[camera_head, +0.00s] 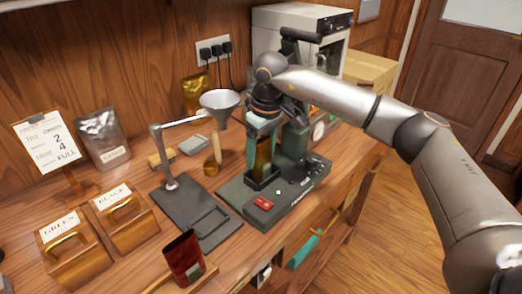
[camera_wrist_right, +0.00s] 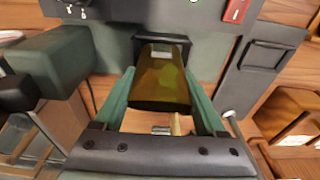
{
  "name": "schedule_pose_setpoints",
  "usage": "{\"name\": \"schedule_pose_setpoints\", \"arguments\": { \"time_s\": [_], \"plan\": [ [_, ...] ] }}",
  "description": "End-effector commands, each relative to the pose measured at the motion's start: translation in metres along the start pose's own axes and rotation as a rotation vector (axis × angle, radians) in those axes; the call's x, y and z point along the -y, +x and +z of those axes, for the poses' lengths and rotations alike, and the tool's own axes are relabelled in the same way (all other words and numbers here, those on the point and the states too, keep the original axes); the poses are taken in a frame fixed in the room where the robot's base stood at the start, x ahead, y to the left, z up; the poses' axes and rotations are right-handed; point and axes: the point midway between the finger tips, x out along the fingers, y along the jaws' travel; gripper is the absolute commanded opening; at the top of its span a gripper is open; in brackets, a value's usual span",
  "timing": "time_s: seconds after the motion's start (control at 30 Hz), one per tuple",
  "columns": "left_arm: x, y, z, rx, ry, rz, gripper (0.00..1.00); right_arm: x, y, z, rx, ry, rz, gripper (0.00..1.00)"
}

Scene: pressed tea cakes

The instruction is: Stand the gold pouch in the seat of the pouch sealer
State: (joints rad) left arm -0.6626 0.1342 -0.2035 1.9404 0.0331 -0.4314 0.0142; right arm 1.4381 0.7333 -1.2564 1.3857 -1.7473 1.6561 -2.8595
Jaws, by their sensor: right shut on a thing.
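The gold pouch (camera_head: 262,157) is upright over the pouch sealer (camera_head: 290,197), with its lower end at the dark square seat (camera_head: 262,186). My right gripper (camera_head: 264,133) is shut on the pouch from above. In the right wrist view, the green fingers of the right gripper (camera_wrist_right: 160,76) are on both sides of the gold pouch (camera_wrist_right: 160,84), whose far end meets the dark seat (camera_wrist_right: 143,42). I cannot tell whether the pouch's bottom rests on the seat floor. My left gripper is not in view.
A funnel stand (camera_head: 172,184) is left of the sealer. A red pouch (camera_head: 184,257) stands at the front edge. A second gold pouch (camera_head: 195,90) and a silver pouch (camera_head: 104,138) are at the back. Wooden boxes (camera_head: 80,262) are at the left. A machine (camera_head: 285,25) stands behind my arm.

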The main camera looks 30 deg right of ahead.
Motion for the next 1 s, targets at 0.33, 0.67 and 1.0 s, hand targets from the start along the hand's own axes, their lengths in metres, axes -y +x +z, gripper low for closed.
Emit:
{"name": "schedule_pose_setpoints", "arguments": {
  "time_s": [0.33, 0.67, 1.0],
  "plan": [
    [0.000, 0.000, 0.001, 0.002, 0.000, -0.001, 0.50, 0.000, 0.000, 0.000, 0.000, 0.000, 0.000, 1.00],
    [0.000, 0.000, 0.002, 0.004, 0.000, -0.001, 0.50, 0.000, -0.017, -0.001, -0.003, 0.000, 0.001, 1.00],
    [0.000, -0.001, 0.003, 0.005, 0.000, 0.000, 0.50, 0.000, -0.068, -0.001, -0.002, 0.000, 0.001, 1.00]
  ]
}}
